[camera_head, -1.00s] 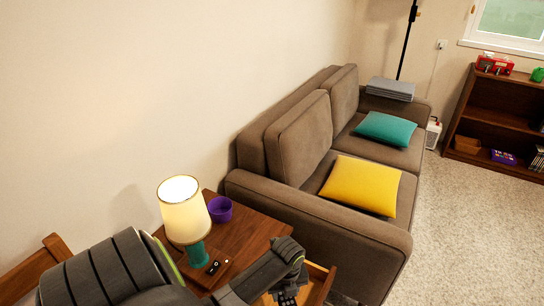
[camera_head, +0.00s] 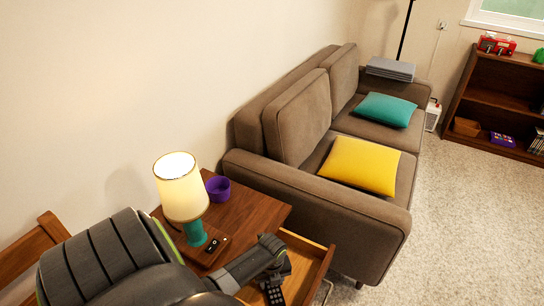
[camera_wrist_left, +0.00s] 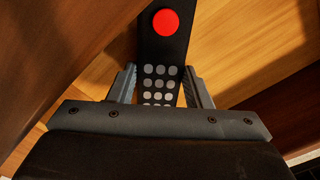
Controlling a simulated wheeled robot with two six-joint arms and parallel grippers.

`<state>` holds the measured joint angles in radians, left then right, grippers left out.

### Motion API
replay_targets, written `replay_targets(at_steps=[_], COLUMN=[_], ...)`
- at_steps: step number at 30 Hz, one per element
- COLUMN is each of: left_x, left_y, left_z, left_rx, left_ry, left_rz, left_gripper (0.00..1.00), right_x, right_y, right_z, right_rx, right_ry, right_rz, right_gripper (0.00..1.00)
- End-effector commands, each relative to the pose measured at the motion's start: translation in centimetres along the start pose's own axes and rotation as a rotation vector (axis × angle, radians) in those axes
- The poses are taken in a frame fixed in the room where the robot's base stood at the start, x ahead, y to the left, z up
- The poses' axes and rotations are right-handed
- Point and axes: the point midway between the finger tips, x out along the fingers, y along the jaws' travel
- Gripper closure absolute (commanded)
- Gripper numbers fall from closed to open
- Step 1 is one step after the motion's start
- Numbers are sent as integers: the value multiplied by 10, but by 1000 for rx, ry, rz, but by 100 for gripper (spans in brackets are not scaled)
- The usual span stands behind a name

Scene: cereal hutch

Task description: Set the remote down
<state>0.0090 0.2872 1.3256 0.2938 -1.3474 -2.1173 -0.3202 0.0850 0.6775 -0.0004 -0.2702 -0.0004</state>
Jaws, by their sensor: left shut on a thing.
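My left gripper (camera_head: 274,280) is shut on a black remote (camera_head: 276,295), over the open drawer (camera_head: 322,266) of the brown side table (camera_head: 258,208). In the left wrist view the remote (camera_wrist_left: 162,48), with a red button and rows of grey buttons, sits between the two fingers (camera_wrist_left: 158,88). Light wood of the drawer's inside shows behind it. I cannot tell whether the remote touches the drawer floor. My right gripper is not in view.
On the side table stand a lit lamp (camera_head: 181,187) with a teal base, a purple bowl (camera_head: 218,188) and a small black object (camera_head: 212,246). A brown sofa (camera_head: 330,192) with yellow (camera_head: 361,165) and teal (camera_head: 385,109) cushions is beside it. Carpet (camera_head: 465,215) is clear at right.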

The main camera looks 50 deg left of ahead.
Motion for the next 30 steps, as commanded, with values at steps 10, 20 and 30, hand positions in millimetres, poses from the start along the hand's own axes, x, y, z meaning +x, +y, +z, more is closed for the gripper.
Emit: replay_targets(at_steps=[10, 20, 30], left_x=[1, 1, -33], left_y=[-1, -1, -1], left_z=[0, 0, 0], left_rx=[1, 0, 1], left_ry=[-2, -1, -3], left_rz=[-2, -2, -5], left_gripper=[49, 33, 33], right_x=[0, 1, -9], right_y=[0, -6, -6], right_z=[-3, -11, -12], right_rx=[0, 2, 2], right_ry=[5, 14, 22], right_rz=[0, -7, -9], right_gripper=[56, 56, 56])
